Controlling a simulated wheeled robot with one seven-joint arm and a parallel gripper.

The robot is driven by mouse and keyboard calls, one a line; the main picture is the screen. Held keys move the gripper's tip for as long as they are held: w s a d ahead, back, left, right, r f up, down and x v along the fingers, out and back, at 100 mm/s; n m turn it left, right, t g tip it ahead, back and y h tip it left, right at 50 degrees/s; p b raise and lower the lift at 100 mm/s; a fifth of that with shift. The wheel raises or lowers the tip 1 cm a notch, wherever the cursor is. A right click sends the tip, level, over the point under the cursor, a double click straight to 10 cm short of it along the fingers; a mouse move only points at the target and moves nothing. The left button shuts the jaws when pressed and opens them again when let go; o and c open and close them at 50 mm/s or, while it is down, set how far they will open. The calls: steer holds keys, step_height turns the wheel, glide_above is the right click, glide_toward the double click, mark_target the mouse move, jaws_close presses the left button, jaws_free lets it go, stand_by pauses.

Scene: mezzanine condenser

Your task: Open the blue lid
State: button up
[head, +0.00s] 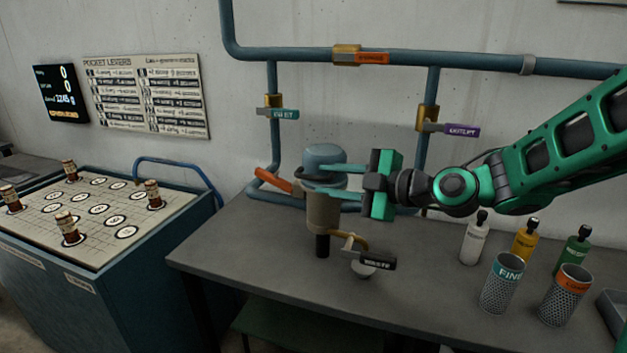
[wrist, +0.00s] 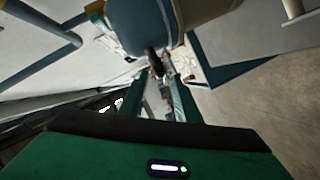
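The blue lid (head: 323,156) is a rounded cap on top of a tan canister (head: 322,210) on the grey bench, and it appears seated. It also shows at the top of the wrist view (wrist: 138,22). A dark handle (wrist: 155,62) sticks out from the lid towards my gripper. My gripper (head: 318,182) comes in from the right, level with the lid's lower edge. Its two teal fingers are apart, and the handle shows ahead of and between them in the wrist view (wrist: 157,88). Whether a finger touches the handle I cannot tell.
Blue pipes with tagged valves run along the wall behind. A black-tagged valve (head: 376,262) hangs at the canister's base. Bottles and two mesh cups (head: 502,285) stand at the bench's right. A board table (head: 100,215) stands at the left.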

mark_target(321, 179)
steer(key=x, duration=0.5)
steer(key=shift+f, duration=0.1)
steer(key=shift+c, duration=0.5)
